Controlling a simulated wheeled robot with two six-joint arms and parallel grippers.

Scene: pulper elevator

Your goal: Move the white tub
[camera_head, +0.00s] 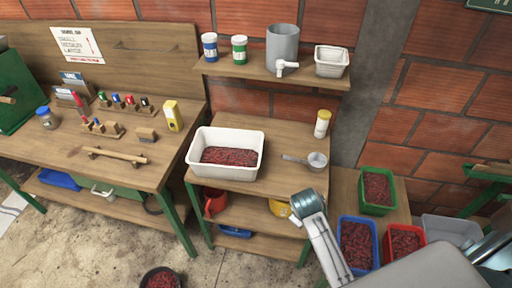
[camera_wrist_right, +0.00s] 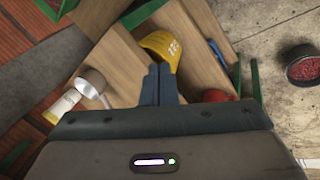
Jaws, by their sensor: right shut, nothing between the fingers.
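The white tub (camera_head: 222,174) is a wide rectangular container with dark red cherries (camera_head: 229,156) in it. It stands upright on the middle wooden shelf in the head view, at the left part of that shelf. It does not show in the right wrist view. My right gripper (camera_wrist_right: 158,82) is shut and empty in the right wrist view, in front of the shelf unit and apart from the tub. Part of my arm shows at the lower right of the head view, but its fingertips cannot be made out there. My left gripper is not in view.
A scoop (camera_head: 316,160) and a yellow-capped bottle (camera_head: 322,124) stand right of the tub. A smaller white container (camera_head: 331,60) sits on the upper shelf. A yellow helmet (camera_wrist_right: 162,48) lies below. Green (camera_head: 376,205), blue and red crates stand at the right. A workbench adjoins the left.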

